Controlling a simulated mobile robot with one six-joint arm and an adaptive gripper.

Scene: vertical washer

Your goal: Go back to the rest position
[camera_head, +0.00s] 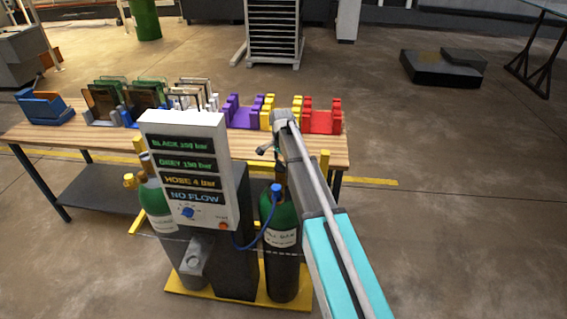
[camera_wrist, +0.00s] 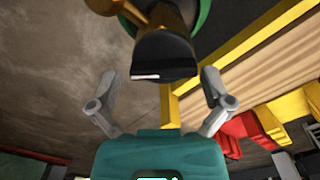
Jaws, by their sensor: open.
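My gripper (camera_wrist: 159,76) is open in the wrist view, its two grey fingers spread wide apart. A black knob-like part (camera_wrist: 163,52) on a brass fitting (camera_wrist: 150,14) lies between or just beyond the fingertips; I see no finger touching it. A green rounded edge shows behind the fitting. In the head view my arm reaches from the lower right to above the green gas bottle (camera_head: 284,222) on the right of the control panel (camera_head: 185,160). The gripper itself is mostly hidden there by the arm.
The panel reads NO FLOW, and a blue hose (camera_head: 252,243) runs to the right bottle. A second bottle (camera_head: 152,195) stands left. Behind is a wooden table (camera_head: 90,130) with purple, yellow and red holders (camera_head: 322,120) and several framed plates.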

